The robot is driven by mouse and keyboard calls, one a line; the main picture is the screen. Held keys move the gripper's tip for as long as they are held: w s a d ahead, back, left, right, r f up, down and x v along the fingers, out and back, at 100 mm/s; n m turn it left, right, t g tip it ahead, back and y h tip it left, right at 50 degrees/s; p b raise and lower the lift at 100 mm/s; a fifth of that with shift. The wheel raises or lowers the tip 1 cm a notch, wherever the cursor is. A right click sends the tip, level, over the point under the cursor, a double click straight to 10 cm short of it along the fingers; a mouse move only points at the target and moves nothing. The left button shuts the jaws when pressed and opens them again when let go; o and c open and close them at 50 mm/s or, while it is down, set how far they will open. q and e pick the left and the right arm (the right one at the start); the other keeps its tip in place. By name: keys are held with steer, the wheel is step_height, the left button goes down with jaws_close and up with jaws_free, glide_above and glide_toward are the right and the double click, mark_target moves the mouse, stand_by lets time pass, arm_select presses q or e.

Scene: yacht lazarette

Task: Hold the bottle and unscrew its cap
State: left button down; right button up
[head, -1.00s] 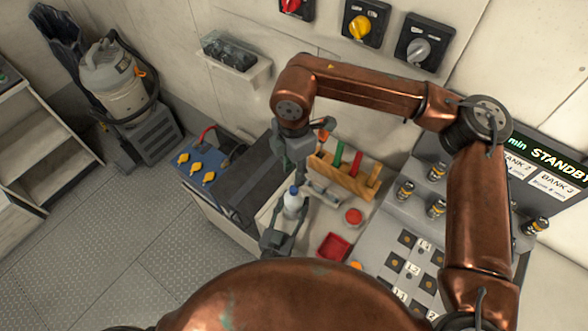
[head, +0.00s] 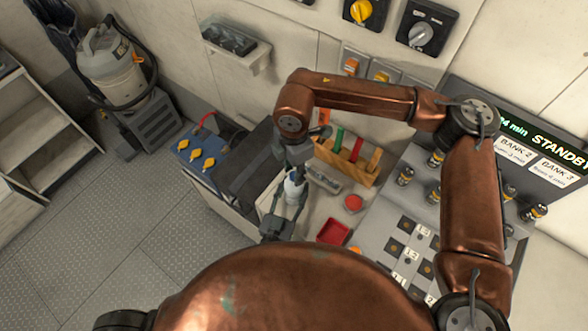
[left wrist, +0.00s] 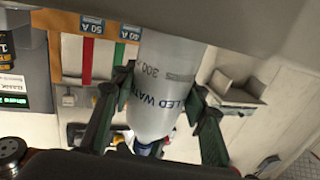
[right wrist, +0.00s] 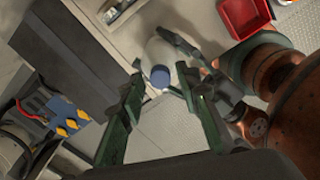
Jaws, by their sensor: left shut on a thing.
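A translucent white bottle (head: 296,188) stands roughly upright in my left gripper (head: 283,212), whose fingers are shut on its sides. In the left wrist view the bottle (left wrist: 165,80) shows dark label print between the two fingers. Its blue cap (right wrist: 160,77) shows in the right wrist view; my right gripper hides it in the head view. My right gripper (head: 297,160) is above the bottle, pointing down. In the right wrist view its fingers (right wrist: 160,68) are apart, with the cap between and just beyond the tips. Whether they touch it I cannot tell.
A wooden rack (head: 345,165) with coloured handles stands behind the bottle. A red tray (head: 333,232) and a red button (head: 353,202) are to its right, near a grey panel (head: 410,225). Open floor lies further left.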

jaws_close()
